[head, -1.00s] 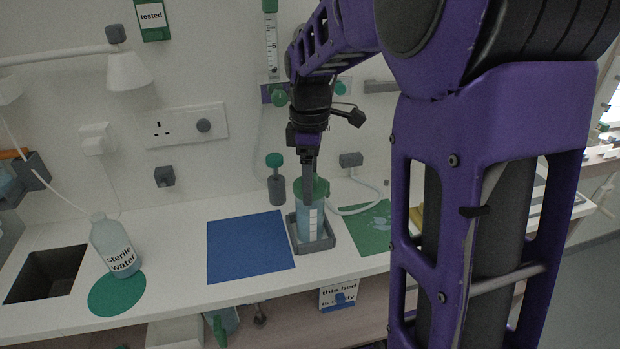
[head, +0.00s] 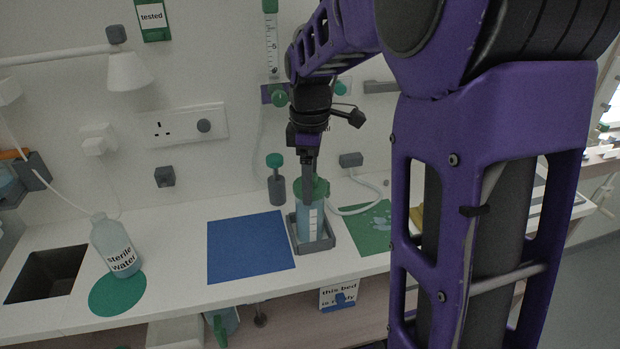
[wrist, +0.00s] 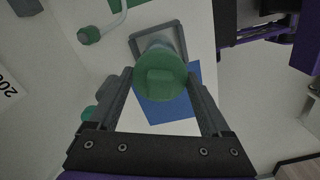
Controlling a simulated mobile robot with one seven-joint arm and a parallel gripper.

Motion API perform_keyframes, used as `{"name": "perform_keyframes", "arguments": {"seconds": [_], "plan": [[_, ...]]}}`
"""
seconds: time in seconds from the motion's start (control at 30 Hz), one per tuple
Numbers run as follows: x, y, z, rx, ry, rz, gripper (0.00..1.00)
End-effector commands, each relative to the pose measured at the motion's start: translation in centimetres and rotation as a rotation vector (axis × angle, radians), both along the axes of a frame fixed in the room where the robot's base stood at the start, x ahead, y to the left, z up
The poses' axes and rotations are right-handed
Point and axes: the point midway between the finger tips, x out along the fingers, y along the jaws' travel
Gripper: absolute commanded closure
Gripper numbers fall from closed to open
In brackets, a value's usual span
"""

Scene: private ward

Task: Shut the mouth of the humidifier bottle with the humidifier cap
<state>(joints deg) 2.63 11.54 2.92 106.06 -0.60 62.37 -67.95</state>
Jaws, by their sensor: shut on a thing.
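The humidifier bottle (head: 309,222) is a clear bluish bottle with a white scale strip. It stands upright in a grey square holder (head: 327,243) on the counter. The green humidifier cap (head: 320,188) is at the bottle's top. I cannot tell whether it is fully seated. My gripper (head: 308,184) points down from above and is shut on the cap. In the wrist view the round cap (wrist: 160,80), with a raised grip, sits between the two fingers of my gripper (wrist: 160,76). It hides the bottle's mouth and most of the bottle.
A blue mat (head: 250,248) lies left of the holder, and a green mat (head: 362,238) with clear pieces lies right. A green-topped grey fitting (head: 276,180) stands behind. A sterile water bottle (head: 117,247) stands at the left, near a sink (head: 45,275).

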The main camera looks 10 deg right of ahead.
Motion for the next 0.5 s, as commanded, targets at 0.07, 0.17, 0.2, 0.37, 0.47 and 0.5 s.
{"name": "perform_keyframes", "arguments": {"seconds": [0.07, 0.17, 0.2, 0.37, 0.47, 0.5], "plan": [[-0.07, -0.01, -0.10, 0.000, 0.003, -0.042, 1.00], [-0.10, -0.03, -0.08, 0.001, 0.004, -0.161, 1.00], [-0.10, -0.01, -0.09, 0.001, 0.005, -0.215, 1.00], [-0.10, 0.02, -0.22, 0.002, 0.004, -0.377, 1.00], [-0.10, 0.00, -0.28, 0.002, 0.005, -0.416, 1.00], [-0.10, 0.00, -0.29, 0.002, 0.005, -0.419, 1.00]]}}
